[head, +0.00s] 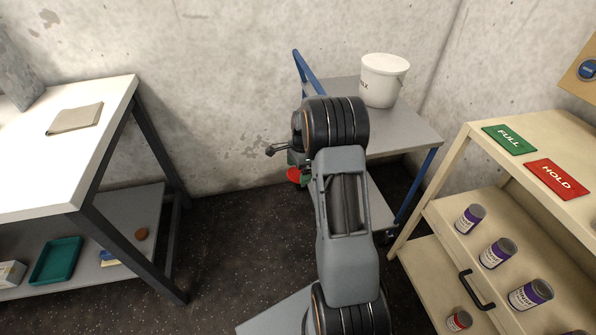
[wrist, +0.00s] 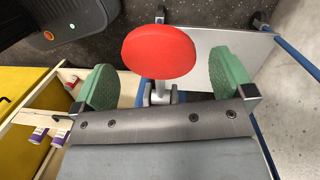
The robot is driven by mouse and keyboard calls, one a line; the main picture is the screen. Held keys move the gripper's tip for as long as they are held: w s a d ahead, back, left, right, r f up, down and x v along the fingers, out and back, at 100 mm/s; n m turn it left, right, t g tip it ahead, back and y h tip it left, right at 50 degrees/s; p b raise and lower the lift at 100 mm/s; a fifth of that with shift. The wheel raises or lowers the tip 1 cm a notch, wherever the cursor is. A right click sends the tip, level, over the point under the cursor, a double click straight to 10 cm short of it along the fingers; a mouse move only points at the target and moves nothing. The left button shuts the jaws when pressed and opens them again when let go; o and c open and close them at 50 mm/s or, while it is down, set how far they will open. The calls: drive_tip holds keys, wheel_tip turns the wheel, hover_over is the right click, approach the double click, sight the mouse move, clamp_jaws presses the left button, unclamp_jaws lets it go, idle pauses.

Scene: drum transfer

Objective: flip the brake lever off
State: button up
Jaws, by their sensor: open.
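The brake lever has a round red pad (wrist: 158,51) on a short pale stem, seen in the wrist view between my fingers. In the head view its red pad (head: 293,175) shows low beside the cart, partly hidden by my arm. My gripper (wrist: 167,72) is open, with one green finger pad on each side of the lever. I see a gap between the red pad and each finger; whether anything touches is not clear. The cart (head: 425,138) has a grey deck and blue frame; my arm hides part of it.
A white bucket (head: 383,80) stands on the cart's top deck. A cream shelf unit (head: 465,150) with several cans is at the right. A white-topped table (head: 60,165) is at the left. Dark floor (head: 225,240) lies open between them, and a concrete wall (head: 220,60) is behind.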

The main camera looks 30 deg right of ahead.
wheel_tip(320, 180, up, 13)
drive_tip(key=d+p, duration=0.1)
drive_tip(key=p, duration=0.1)
drive_tip(key=shift+w+d, duration=0.3)
drive_tip(key=shift+d, duration=0.05)
